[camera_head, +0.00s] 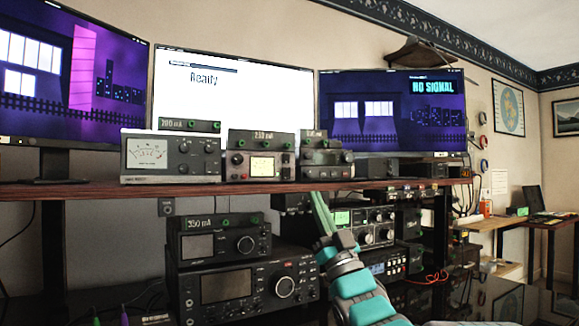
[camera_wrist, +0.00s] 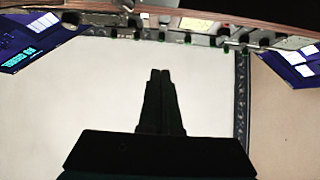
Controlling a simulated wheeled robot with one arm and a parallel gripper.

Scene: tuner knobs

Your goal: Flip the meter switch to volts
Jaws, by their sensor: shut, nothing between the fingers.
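A grey meter (camera_head: 172,155) with a white needle dial and knobs stands on the shelf at left. A second meter (camera_head: 262,163) with a lit cream dial stands to its right, and a third small unit (camera_head: 325,160) stands beside that. Small boxes with mA readings sit on top of them. I cannot make out which control is the volts switch or how it is set. My gripper (camera_wrist: 160,73) is shut and empty in the wrist view, its fingers apart from the row of devices at the top edge. In the head view my teal arm rises at lower middle; the fingertips are not clear there.
The shelf edge (camera_head: 90,190) runs across the scene, with radios (camera_head: 225,285) stacked below it. Three monitors (camera_head: 235,90) stand behind the meters. More equipment (camera_head: 365,225) sits under the shelf behind my arm. A side table (camera_head: 490,224) is at right.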

